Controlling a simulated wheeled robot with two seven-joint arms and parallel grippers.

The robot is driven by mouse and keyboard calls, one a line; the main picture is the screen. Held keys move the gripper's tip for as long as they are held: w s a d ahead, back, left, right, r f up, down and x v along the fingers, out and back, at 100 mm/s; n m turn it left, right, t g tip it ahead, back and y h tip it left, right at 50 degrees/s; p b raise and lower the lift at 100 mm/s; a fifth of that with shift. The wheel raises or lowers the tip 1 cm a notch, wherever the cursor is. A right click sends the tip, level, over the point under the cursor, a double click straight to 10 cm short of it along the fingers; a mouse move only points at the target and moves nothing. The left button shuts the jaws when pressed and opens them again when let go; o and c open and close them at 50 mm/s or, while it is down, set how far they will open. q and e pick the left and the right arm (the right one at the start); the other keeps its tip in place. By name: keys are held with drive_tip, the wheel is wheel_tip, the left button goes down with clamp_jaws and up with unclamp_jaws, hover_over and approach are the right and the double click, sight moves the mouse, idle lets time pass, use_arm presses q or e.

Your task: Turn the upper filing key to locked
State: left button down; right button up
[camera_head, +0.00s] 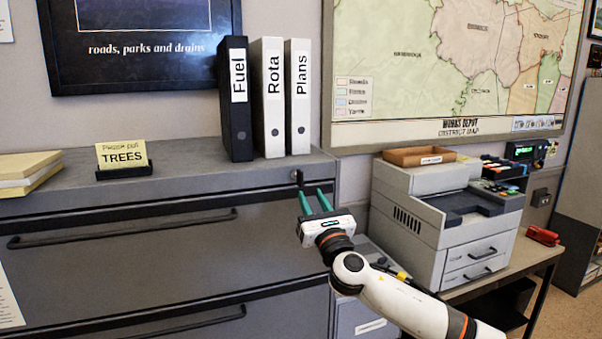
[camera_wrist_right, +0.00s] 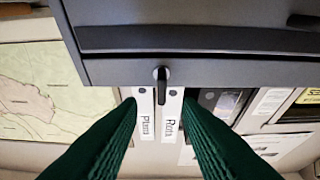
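The upper filing key (camera_head: 299,177) is a small dark key in a lock at the top right corner of the grey filing cabinet (camera_head: 180,185). In the right wrist view the key (camera_wrist_right: 162,90) is a dark bar pointing straight along the picture's vertical. My right gripper (camera_head: 312,191) is open, with two green fingers pointing at the cabinet front just below the key in the head view. In the wrist view the key shows between the two fingertips (camera_wrist_right: 158,104), with space on both sides; I see no contact. My left gripper is out of view.
Black and white binders (camera_head: 272,95) stand on the cabinet top, with a yellow card (camera_head: 122,154) on a holder to their left. A printer (camera_head: 440,225) stands on a desk at the right. Long drawer handles (camera_head: 120,228) stick out from the cabinet front.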

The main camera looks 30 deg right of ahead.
sight(302, 181)
drive_tip(key=p+x, duration=0.2)
drive_tip(key=x, duration=0.6)
drive_tip(key=shift+w, duration=0.25)
drive_tip(key=shift+a, duration=0.1)
drive_tip(key=shift+c, duration=0.5)
clamp_jaws()
